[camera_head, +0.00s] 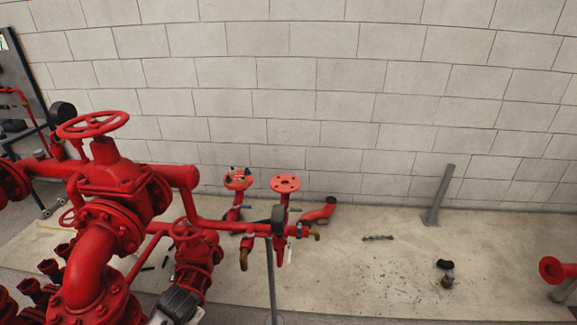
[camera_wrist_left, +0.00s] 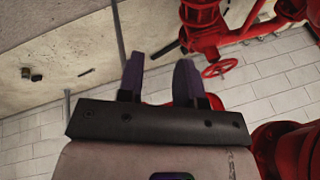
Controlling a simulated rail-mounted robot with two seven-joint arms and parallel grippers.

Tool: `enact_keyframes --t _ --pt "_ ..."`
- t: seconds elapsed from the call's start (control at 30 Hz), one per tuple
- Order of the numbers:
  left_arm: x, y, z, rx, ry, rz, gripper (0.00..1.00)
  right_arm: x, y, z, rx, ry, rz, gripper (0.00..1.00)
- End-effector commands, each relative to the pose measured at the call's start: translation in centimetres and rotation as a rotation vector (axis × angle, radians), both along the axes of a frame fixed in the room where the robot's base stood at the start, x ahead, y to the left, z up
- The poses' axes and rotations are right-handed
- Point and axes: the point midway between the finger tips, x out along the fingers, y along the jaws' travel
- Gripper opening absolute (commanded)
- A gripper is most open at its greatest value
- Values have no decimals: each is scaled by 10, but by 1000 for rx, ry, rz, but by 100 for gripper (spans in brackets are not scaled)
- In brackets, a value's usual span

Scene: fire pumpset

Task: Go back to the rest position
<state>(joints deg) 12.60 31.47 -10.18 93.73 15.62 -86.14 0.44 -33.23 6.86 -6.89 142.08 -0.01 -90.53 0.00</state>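In the left wrist view, my left gripper (camera_wrist_left: 160,72) is open. Its two dark purple fingers stand apart, with nothing held between them. A red pipe and a small red handwheel (camera_wrist_left: 220,67) show beyond and to the right of the fingers; I cannot tell any contact. In the head view, a dark block (camera_head: 178,305) with a pale part sits at the bottom, in front of the red pipework; I cannot tell whether it is part of my left arm. My right gripper shows in neither view.
A large red valve with a handwheel (camera_head: 92,124) fills the left of the head view. Red flanged pipes (camera_head: 285,184) stand at the middle. A grey post (camera_head: 438,196) stands by the block wall (camera_head: 330,75). A red flange (camera_head: 551,269) is at far right. The right floor is mostly clear.

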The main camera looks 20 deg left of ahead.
Motion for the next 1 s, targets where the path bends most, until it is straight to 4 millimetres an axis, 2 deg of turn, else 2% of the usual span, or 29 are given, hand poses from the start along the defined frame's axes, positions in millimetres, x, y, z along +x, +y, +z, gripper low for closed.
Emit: enact_keyframes --t 0.03,0.17,0.3,0.43,0.57,0.8,0.97,1.0 --pt "-4 -25 16 8 -50 -43 33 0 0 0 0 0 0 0" --pt "-26 -78 51 17 -166 -115 33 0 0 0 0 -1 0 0" --pt "-73 -127 77 -21 -265 -153 33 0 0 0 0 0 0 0" --pt "-127 -162 88 -94 -313 -154 33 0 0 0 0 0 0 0" --pt "-172 -182 81 -171 -285 -133 33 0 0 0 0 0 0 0" --pt "-241 -201 37 -255 -119 -73 33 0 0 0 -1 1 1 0" --pt "-287 -205 13 -273 -7 -49 33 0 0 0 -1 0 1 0" --pt "-287 -205 26 -273 -6 -48 33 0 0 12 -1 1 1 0"
